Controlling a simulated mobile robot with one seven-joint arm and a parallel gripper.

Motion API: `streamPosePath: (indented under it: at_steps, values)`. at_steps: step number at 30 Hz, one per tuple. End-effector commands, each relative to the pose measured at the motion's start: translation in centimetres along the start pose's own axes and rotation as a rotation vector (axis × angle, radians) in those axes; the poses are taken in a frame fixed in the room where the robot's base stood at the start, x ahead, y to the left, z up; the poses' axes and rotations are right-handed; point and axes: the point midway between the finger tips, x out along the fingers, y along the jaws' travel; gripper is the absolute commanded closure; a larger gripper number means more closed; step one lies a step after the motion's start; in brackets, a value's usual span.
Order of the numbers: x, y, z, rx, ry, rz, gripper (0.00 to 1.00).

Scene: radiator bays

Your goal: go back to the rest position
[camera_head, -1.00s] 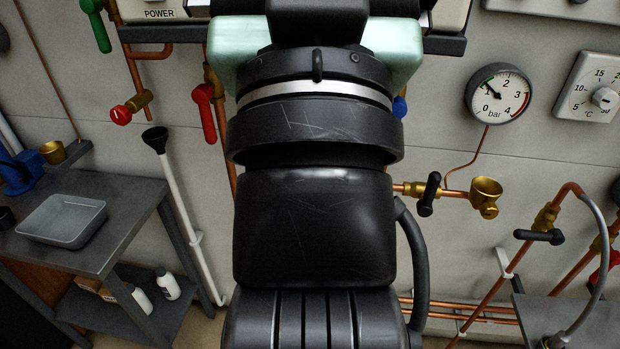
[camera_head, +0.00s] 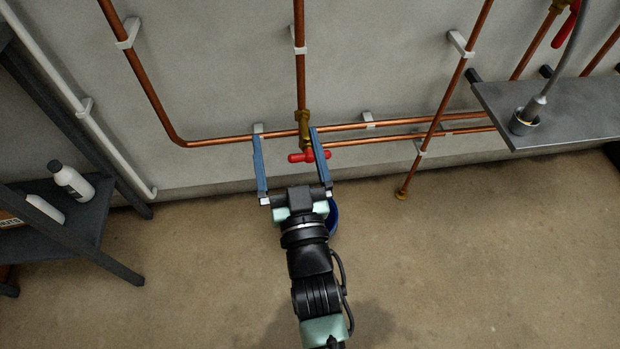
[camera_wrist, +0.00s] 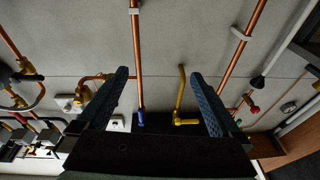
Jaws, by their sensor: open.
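My gripper (camera_head: 285,132) is open and empty, with two long blue fingers spread wide and pointing at the wall. In the wrist view the same fingers (camera_wrist: 160,73) stand apart with nothing held between them. In the head view a red-handled valve (camera_head: 309,156) with a brass body (camera_head: 303,122) on a vertical copper pipe shows by the right finger, which crosses in front of its handle. I cannot tell whether they touch. My arm reaches up from the bottom of the head view.
Copper pipes (camera_head: 350,126) run low along the wall. A dark shelf unit (camera_head: 78,226) with a white bottle (camera_head: 73,183) stands left. A grey shelf (camera_head: 565,112) juts out right. A blue object (camera_head: 333,218) is partly hidden behind my wrist. Floor is clear at right.

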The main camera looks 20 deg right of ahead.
Motion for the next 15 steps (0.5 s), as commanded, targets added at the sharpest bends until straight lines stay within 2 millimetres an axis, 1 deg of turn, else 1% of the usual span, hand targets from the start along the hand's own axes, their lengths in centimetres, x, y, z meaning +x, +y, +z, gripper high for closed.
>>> streamPosePath:
  at_steps: [1,2,3,6,9,10,12,15]
  values:
    - [-2.3,1.2,5.8,-0.009,-0.038,0.011,0.00]
    - [-3.3,1.8,7.8,-0.014,-0.054,0.018,0.00]
    - [-4.7,2.5,10.2,-0.020,-0.074,0.026,0.00]
    - [-7.7,4.1,15.2,-0.033,-0.114,0.041,0.00]
    - [-10.0,5.3,18.3,-0.042,-0.143,0.053,0.00]
    - [-10.5,5.6,18.9,-0.044,-0.148,0.056,0.00]
    - [-11.3,6.0,19.9,-0.048,-0.158,0.059,0.00]
    - [-11.5,6.2,20.3,-0.049,-0.162,0.061,0.00]
